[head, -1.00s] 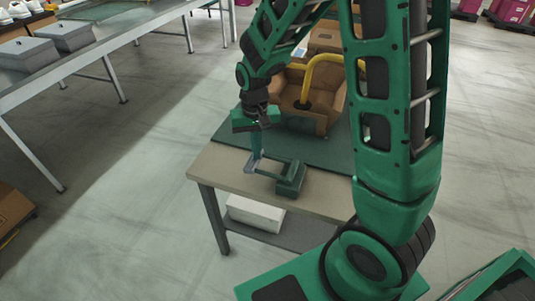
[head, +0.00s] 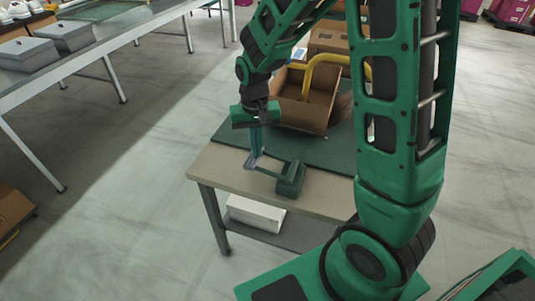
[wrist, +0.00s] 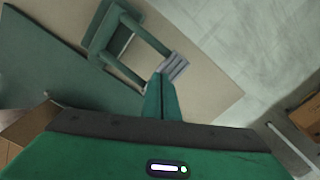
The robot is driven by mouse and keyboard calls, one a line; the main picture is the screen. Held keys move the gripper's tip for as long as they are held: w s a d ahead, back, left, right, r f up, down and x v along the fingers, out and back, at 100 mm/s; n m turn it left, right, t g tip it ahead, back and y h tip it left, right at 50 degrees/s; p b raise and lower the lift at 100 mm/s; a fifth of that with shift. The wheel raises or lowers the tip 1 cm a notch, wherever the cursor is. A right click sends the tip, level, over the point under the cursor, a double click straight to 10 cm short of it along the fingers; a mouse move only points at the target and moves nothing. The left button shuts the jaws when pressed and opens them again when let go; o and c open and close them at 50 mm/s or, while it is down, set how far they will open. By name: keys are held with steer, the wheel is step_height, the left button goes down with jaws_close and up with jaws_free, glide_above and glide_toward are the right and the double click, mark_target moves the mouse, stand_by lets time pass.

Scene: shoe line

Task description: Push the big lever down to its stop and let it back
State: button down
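In the wrist view the base (wrist: 104,32) is at upper left and the grey handle (wrist: 174,66) is just beyond my fingertips. My gripper (head: 255,150) points down at the handle end. In the wrist view its fingers (wrist: 160,80) are together with nothing visible between them. The tips look very close to the handle; I cannot tell whether they touch it.
The bench top (head: 225,175) has a green mat (head: 226,131) and an open cardboard box (head: 301,110) behind the lever. A yellow curved tube (head: 328,59) rises near the box. A white box (head: 256,212) sits on the lower shelf.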

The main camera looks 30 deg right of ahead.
step_height(320, 180, up, 10)
steer(key=shift+f, duration=0.25)
stand_by(0.7)
stand_by(0.4)
steer(key=s+d+r+m, duration=0.2)
steer(key=s+d+r, duration=0.2)
steer(key=s+d, duration=1.05)
steer(key=s, duration=0.4)
steer(key=s+d+m, duration=0.1)
steer(key=s+d, duration=0.2)
steer(key=s, duration=0.3)
steer(key=shift+s+f, duration=0.15)
steer(key=shift+s, duration=0.25)
